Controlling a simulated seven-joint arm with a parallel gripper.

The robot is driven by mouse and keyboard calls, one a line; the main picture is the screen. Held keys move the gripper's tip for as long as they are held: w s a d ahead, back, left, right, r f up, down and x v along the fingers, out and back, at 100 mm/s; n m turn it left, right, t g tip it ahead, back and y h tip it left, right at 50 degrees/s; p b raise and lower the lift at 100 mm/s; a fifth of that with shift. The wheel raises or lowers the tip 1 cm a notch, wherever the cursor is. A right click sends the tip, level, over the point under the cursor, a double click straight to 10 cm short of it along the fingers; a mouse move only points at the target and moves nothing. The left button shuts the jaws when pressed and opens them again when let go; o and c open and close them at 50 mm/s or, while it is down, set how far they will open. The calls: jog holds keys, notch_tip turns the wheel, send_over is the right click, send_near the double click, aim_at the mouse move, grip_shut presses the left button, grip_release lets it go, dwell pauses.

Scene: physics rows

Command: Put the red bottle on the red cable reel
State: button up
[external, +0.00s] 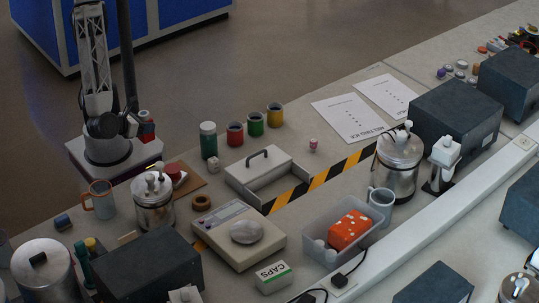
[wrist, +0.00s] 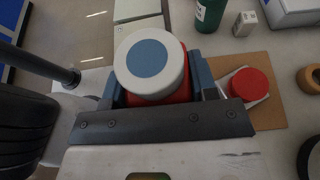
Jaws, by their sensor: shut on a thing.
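The red bottle (wrist: 176,98) has a white cap with a blue disc on top. My gripper (wrist: 158,92) is shut on it, with one blue-grey finger on each side. In the external view the bottle (external: 147,132) shows as a small red shape beside my arm, partly hidden. A round red piece on a white base, which looks like the red cable reel (wrist: 249,84), sits on a brown board to the right of the held bottle. The reel (external: 174,171) also shows in the external view, partly behind a metal canister. Bottle and reel are apart.
The brown board (external: 196,181) lies under the reel. A green bottle (external: 208,140) and several coloured cans stand behind.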

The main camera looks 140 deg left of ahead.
jog(key=w+a+f, duration=0.1)
jog(key=w, duration=1.2)
jog(key=shift+w+a+f, duration=0.15)
jog(key=shift+w+a, duration=0.1)
jog(key=shift+w, duration=0.15)
jog(key=shift+f, duration=0.1)
jog(key=shift+f, duration=1.65)
jog(key=shift+f, duration=0.15)
jog(key=o, duration=1)
jog(key=shift+d+r, duration=0.1)
jog(key=shift+r, duration=0.1)
jog(key=shift+v, duration=5.95)
